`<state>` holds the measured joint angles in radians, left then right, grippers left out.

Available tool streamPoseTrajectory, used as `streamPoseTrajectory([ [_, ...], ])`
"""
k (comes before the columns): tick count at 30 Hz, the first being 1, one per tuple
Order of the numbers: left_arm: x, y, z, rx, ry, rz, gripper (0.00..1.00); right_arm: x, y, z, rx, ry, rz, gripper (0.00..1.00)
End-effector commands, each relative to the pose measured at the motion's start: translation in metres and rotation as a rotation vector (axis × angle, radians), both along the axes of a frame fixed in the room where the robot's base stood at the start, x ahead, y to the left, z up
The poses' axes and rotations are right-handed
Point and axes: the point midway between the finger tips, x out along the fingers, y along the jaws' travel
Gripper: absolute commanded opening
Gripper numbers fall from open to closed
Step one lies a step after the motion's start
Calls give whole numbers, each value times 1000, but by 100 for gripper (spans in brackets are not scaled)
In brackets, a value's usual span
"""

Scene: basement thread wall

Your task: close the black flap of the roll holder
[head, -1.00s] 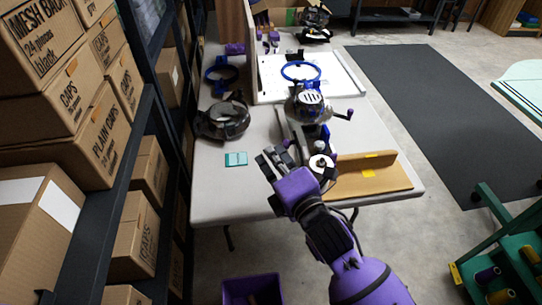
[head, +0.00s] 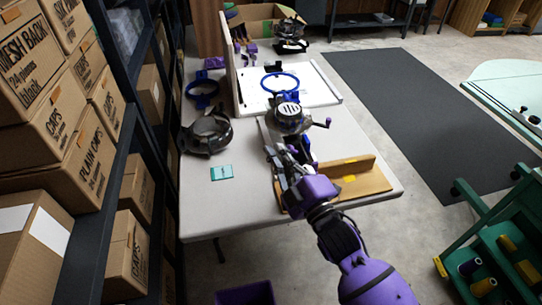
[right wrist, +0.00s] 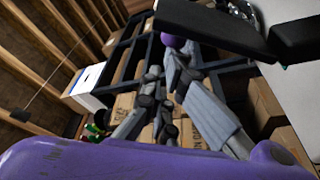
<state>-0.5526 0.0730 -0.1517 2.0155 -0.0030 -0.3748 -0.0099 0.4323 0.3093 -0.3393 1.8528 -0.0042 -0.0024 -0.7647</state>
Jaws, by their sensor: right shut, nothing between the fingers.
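My right gripper (head: 281,166) is shut and empty, over the roll holder area at the table's front, below the round hand-cranked machine (head: 289,116). It hides much of what lies beneath, and the white roll is not visible. A dark part (head: 303,152), which may belong to the roll holder, shows just beside the fingers. In the right wrist view my gripper's grey fingers (right wrist: 165,88) are close together. A long black flap-like piece (right wrist: 215,27) crosses the top, with a purple knob (right wrist: 172,41) by the fingertips; I cannot tell whether they touch. My left gripper is out of view.
A wooden board (head: 352,181) lies right of the gripper on the grey table (head: 225,205). A teal card (head: 222,172), a dark ring-shaped device (head: 206,133) and a blue ring (head: 281,82) are also there. Shelves with boxes (head: 75,140) stand left. The table's front left is clear.

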Motion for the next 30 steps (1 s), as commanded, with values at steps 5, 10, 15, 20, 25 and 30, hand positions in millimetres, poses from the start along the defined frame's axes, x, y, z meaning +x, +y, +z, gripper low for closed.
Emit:
streamPoseTrajectory([
  [5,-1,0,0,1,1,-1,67,4,-15,0,163,46,-1,0],
  [10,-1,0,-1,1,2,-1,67,8,-30,-1,318,85,-1,0],
  [15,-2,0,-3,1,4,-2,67,12,-45,-5,475,129,-2,0],
  [20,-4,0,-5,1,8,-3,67,15,-57,-11,615,166,-3,0],
  [25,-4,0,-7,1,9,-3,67,18,-67,-17,742,200,-2,0],
  [30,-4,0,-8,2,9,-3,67,20,-74,-22,840,227,-1,0],
])
